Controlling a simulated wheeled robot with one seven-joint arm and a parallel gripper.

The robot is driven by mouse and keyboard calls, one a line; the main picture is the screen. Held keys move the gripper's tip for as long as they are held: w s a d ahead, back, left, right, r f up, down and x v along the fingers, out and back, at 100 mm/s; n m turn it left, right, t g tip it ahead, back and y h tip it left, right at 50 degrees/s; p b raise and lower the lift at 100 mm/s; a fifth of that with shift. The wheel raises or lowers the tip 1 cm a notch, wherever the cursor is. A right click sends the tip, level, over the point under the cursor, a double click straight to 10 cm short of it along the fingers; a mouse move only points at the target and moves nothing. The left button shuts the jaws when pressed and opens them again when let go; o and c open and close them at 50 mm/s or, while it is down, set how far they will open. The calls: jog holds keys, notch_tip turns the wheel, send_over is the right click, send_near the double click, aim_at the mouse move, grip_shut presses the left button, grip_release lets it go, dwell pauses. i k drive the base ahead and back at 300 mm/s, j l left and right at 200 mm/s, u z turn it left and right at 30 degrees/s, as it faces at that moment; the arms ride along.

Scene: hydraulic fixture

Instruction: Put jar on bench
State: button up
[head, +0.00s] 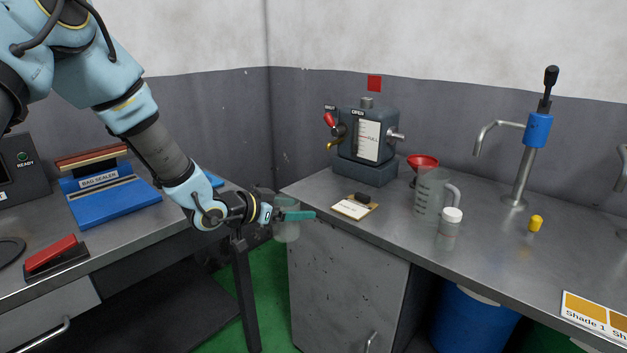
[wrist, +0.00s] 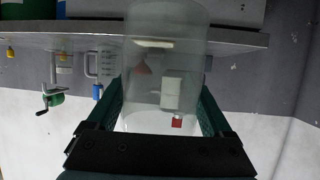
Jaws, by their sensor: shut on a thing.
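My gripper (head: 290,214) is shut on a clear, empty-looking jar (head: 287,232). The jar hangs in the gap between the left counter and the bench, just left of the bench's near-left corner. In the wrist view the jar (wrist: 165,70) sits between the two green fingers and the bench shows through it. The bench (head: 465,255) has a grey metal top and runs along the right wall. The jar is beside the bench and not over its top.
On the bench stand a hydraulic fixture (head: 366,143), a small card with a dark block (head: 355,207), a measuring jug (head: 428,195), a white-lidded jar (head: 450,222), a red funnel (head: 422,161) and a yellow-capped piece (head: 535,222). The front-left bench top is clear.

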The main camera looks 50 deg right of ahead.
aim_at(328, 183)
jog(key=i+l, duration=0.3)
jog(key=i, duration=0.2)
jog(key=k+l, duration=0.1)
jog(key=l, duration=0.45)
jog(key=k+l, duration=0.1)
jog(key=l, duration=0.95)
jog(key=k, duration=0.05)
